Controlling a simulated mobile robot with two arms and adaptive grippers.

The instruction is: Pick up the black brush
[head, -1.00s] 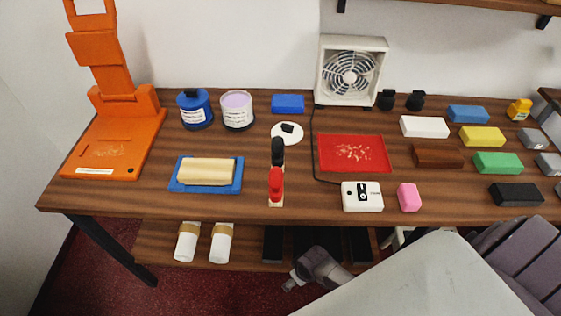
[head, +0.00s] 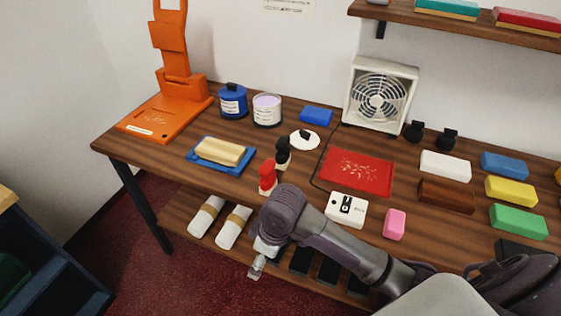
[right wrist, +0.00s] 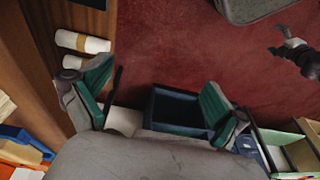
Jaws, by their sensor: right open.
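The black brush (head: 282,152) stands near the front of the wooden table, just behind a red one (head: 267,177) of similar shape. My right gripper (head: 257,266) hangs in front of the table's front edge, lower in the picture than both brushes and apart from them. In the right wrist view my right gripper (right wrist: 155,85) is open, with nothing held between its green-padded fingers. The black brush is not seen in that view. A dark arm end, seemingly my left gripper (right wrist: 277,50), shows small at the upper right there; its fingers are unclear.
A white device (head: 346,209) and a pink block (head: 394,224) stand right of the brushes. White rolls (head: 207,216) lie on the lower shelf. The floor in front is open at left.

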